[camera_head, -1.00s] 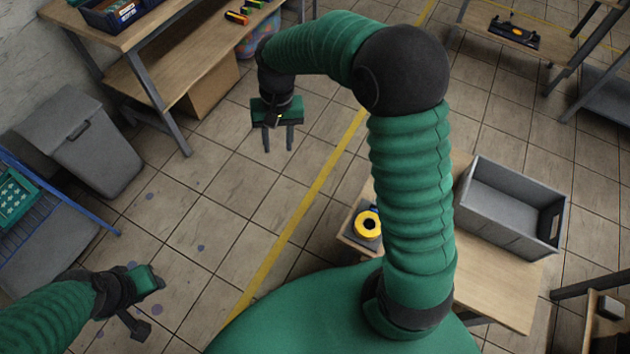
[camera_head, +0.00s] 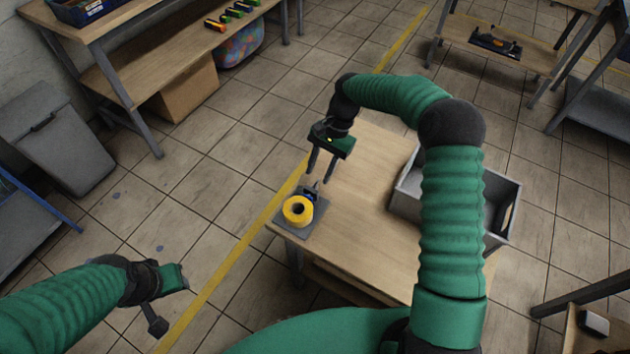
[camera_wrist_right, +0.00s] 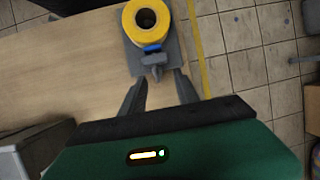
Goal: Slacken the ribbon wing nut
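A yellow ribbon roll (camera_head: 298,210) sits on a grey base plate (camera_head: 318,224) at the left corner of the wooden table (camera_head: 372,222). A small grey wing nut with a blue part (camera_head: 312,191) is beside the roll, on the gripper's side. My right gripper (camera_head: 321,180) is open and empty above the table, its fingers pointing toward the wing nut. In the right wrist view the wing nut (camera_wrist_right: 155,61) is just beyond the two spread fingertips (camera_wrist_right: 160,80), apart from them. My left gripper (camera_head: 172,298) is low at the left, away from the table; its finger opening is unclear.
A grey bin (camera_head: 405,188) stands on the table, partly behind my right arm. A workbench (camera_head: 148,60) with a cardboard box (camera_head: 186,88) below is at upper left. A grey trash bin (camera_head: 58,138) stands at left. Tiled floor between is open.

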